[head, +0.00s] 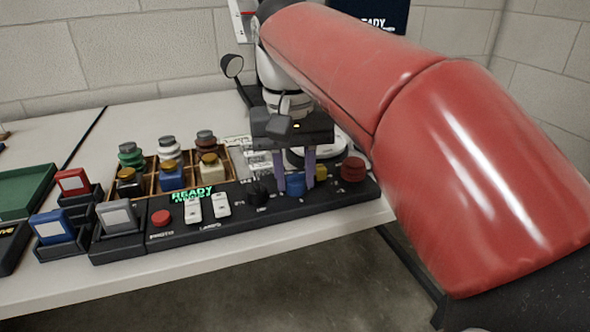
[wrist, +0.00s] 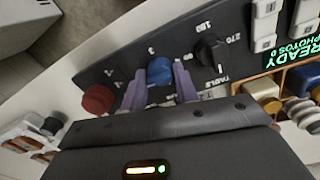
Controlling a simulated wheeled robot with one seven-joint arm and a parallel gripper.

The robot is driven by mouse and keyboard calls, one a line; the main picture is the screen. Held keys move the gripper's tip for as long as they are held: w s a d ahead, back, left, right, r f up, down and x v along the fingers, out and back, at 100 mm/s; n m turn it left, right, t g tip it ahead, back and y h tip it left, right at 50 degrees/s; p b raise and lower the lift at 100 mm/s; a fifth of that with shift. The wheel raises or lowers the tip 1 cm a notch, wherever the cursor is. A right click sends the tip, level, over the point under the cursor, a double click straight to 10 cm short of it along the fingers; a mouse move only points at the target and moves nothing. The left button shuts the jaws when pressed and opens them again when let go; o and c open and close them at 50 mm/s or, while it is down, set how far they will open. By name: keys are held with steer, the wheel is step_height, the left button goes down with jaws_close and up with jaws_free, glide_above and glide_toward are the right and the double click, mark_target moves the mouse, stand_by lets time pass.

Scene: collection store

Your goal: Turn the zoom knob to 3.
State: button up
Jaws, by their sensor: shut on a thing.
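A blue knob (head: 295,185) stands on the black control panel (head: 225,222), between a black knob (head: 259,193) and a red knob (head: 353,169). My gripper (head: 295,178) points down at it, with one purple finger on each side, shut on the blue knob. In the wrist view the blue knob (wrist: 159,70) sits between the fingers, and a "3" is printed on the panel by its outer side. Its other marks and any pointer line are hidden or too small to read.
A small yellow part (head: 320,172) shows close behind my gripper. The panel also has a red button (head: 161,218), two white switches and a green READY display (head: 192,194). A wooden tray of jars (head: 222,160) stands behind it.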

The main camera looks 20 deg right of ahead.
steer(key=m+p, duration=0.2)
steer(key=m, duration=0.1)
steer(key=shift+r+m, duration=0.15)
steer(key=shift+m, duration=0.15)
steer(key=m+p, duration=0.2)
steer(key=m, duration=0.3)
steer(key=m+p, duration=0.2)
steer(key=m, duration=0.2)
steer(key=shift+d+m, duration=0.1)
steer(key=shift+m, duration=0.3)
steer(key=shift+m+y, duration=0.4)
steer(key=shift+m, duration=1.5)
steer(key=o, duration=0.9)
steer(key=shift+o, duration=0.2)
